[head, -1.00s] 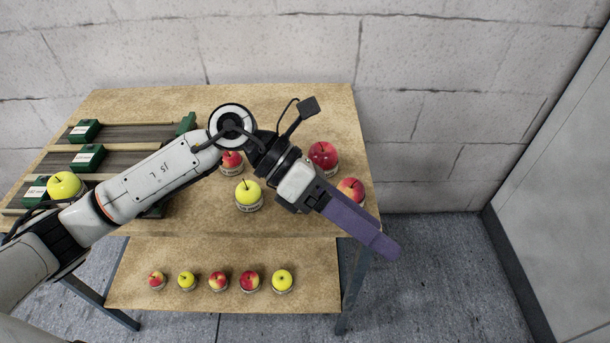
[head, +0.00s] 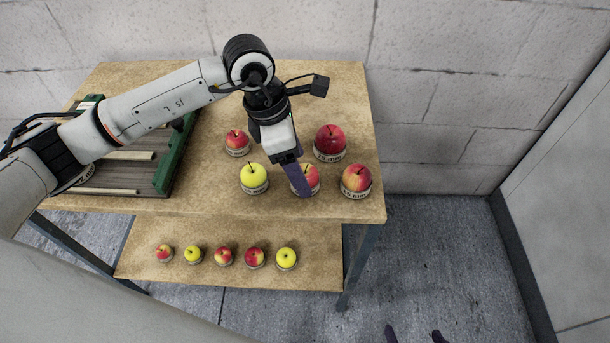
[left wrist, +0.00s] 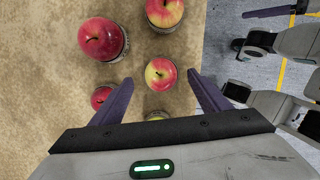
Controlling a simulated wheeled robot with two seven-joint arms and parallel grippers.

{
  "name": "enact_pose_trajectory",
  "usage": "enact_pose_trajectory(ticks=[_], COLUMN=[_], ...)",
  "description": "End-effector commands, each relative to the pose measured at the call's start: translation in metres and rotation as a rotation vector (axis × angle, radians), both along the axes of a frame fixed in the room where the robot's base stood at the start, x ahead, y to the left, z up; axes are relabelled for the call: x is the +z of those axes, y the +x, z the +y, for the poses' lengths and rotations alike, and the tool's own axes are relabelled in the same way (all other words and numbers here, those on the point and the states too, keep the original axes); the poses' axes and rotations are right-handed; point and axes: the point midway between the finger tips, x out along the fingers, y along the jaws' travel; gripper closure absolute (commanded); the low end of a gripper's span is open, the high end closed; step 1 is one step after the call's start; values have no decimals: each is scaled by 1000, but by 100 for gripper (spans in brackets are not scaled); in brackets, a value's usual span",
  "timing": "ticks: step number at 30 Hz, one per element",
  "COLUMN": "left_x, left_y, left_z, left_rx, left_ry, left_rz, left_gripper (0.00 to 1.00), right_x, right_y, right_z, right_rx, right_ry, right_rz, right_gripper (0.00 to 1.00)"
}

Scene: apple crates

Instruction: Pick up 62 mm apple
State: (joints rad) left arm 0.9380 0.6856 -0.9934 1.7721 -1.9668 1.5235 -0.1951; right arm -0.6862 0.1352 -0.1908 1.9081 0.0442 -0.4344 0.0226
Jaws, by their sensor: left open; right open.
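A red and yellow apple (head: 312,177) stands on a small labelled ring in the front row on the table, partly hidden by my left gripper (head: 302,190). In the left wrist view this apple (left wrist: 160,73) lies between the two spread purple fingers of my left gripper (left wrist: 160,78), with nothing gripped. I cannot tell how far the fingertips are above or beside it. I cannot read a 62 mm label. My right gripper (head: 414,337) shows only its open, empty purple fingertips at the bottom edge, away from the table.
Close by stand a yellow apple (head: 254,176), a red-yellow apple (head: 356,178), a large red apple (head: 330,139) and a smaller red one (head: 237,140). A green-ended crate (head: 172,165) is at left. Several small apples line the lower shelf (head: 200,280).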

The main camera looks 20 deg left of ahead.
Motion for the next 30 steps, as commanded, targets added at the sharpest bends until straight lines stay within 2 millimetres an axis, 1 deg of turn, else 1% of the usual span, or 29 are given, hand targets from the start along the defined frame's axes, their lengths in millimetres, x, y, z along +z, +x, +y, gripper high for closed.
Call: enact_pose_trajectory(ticks=[1,3,6,14,17,18,22,23,30], left_x=[-7,-17,-26,-29,-29,-29,-29,-28,-26], left_y=[-2,-1,1,2,2,2,2,2,2], left_z=[-3,-5,-7,-8,-8,-8,-8,-8,-8], left_rx=[-1,0,1,0,0,0,0,0,0], left_ry=[0,-1,-2,-1,-1,-1,-1,-2,-2], left_rz=[4,3,2,0,0,0,0,-1,-2], left_gripper=[30,30,30,30,45,52,74,76,76], right_x=[4,4,5,4,4,4,4,4,4], right_y=[0,0,0,-1,-1,-1,-1,-1,-1], right_z=[0,0,0,0,0,0,0,0,0], right_rx=[0,0,0,0,0,0,1,1,1], right_ry=[0,0,0,-2,-2,-2,-1,-1,-1], right_rz=[0,1,1,2,2,3,3,3,3], right_gripper=[26,26,26,26,26,26,26,26,26])
